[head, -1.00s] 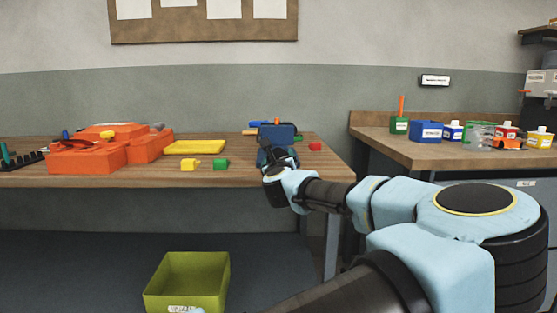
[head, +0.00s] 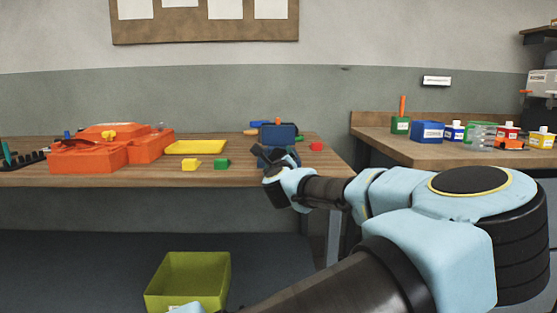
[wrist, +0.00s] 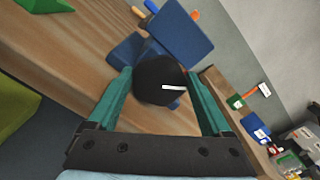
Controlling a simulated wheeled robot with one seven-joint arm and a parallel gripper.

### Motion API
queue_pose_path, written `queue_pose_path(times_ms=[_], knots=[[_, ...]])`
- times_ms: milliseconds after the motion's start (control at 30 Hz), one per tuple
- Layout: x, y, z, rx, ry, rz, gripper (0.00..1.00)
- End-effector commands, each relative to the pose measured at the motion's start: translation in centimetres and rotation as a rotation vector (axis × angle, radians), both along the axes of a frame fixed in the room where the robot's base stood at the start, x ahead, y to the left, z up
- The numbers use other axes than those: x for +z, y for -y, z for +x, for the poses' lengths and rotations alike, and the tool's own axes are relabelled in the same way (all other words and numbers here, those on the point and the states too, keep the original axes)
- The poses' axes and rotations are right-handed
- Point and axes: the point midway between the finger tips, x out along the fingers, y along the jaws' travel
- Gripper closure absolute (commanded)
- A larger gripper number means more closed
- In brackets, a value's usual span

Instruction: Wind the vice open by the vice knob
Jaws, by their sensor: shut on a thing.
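The blue vice (head: 279,134) stands at the right end of the wooden bench in the head view. It also shows in the wrist view (wrist: 184,32), beyond my fingers. The black round vice knob (wrist: 155,78) with a white mark faces the wrist camera. My gripper (wrist: 161,84) has its two teal fingers on either side of the knob, shut on it. In the head view my gripper (head: 272,163) is in front of the vice, and the knob is hidden or too small to make out.
A green bin (head: 188,283) stands below the bench front.

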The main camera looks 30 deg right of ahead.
Motion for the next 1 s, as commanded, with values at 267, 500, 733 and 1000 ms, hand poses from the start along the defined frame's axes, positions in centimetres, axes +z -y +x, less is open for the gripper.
queue_pose_path(times_ms=[267, 500, 733, 1000], knots=[[0.0, 0.0, 0.0, 0.001, 0.0, 0.001, 0.0], [0.0, -0.1, -0.1, 0.0, 0.001, 0.002, 0.0], [0.0, -1.2, -2.8, -0.001, 0.001, 0.002, 0.0], [-0.1, -3.5, -7.6, -0.001, 0.001, 0.003, 0.0]])
